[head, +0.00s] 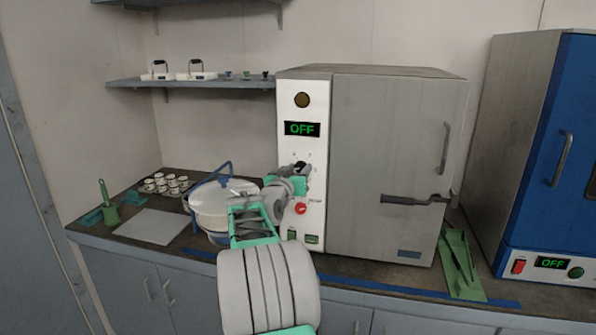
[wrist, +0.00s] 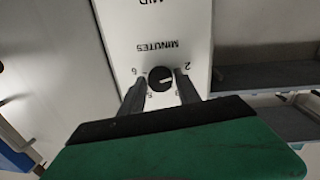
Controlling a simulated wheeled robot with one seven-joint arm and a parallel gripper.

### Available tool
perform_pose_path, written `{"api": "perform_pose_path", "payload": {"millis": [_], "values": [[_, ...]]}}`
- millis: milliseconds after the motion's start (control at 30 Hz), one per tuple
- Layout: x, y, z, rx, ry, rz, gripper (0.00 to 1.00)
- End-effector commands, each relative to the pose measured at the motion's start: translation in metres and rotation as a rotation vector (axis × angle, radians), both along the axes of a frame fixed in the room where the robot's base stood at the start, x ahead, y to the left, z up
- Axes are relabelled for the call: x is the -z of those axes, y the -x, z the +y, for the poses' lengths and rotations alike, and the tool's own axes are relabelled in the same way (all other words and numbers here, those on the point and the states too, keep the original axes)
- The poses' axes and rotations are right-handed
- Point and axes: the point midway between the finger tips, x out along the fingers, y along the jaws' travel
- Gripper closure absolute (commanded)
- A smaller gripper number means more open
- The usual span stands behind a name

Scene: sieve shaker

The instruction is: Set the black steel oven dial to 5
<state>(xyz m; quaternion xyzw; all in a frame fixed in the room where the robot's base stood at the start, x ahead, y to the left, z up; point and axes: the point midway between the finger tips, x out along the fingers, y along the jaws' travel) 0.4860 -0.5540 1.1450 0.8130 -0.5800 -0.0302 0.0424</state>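The oven dial (wrist: 160,78) is a small round black knob with a light mark on its right side in the wrist view. It sits on a white panel, with upside-down "MINUTES" lettering and numbers around it. In the head view the dial (head: 303,167) is partly covered by my gripper (head: 297,170). My gripper's two grey fingers (wrist: 161,76) stand on either side of the dial, with a narrow gap showing at each side. The oven (head: 382,150) has a grey steel door, and its green display (head: 302,129) reads OFF.
A red button (head: 300,209) lies just below my gripper. A white lidded pot (head: 212,207) with a blue handle stands left of the arm. A blue oven (head: 552,150) is at the right, and a green bracket (head: 459,265) stands between the ovens. A shelf (head: 190,83) hangs above the counter.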

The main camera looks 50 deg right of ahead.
Motion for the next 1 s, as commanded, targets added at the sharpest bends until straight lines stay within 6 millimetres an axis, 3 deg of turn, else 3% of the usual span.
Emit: {"api": "perform_pose_path", "payload": {"millis": [467,1000], "values": [[0.0000,0.0006,-0.0001,0.001,0.000,0.000,1.00],[0.0054,0.0015,-0.0005,0.003,-0.041,-0.101,1.00]]}}
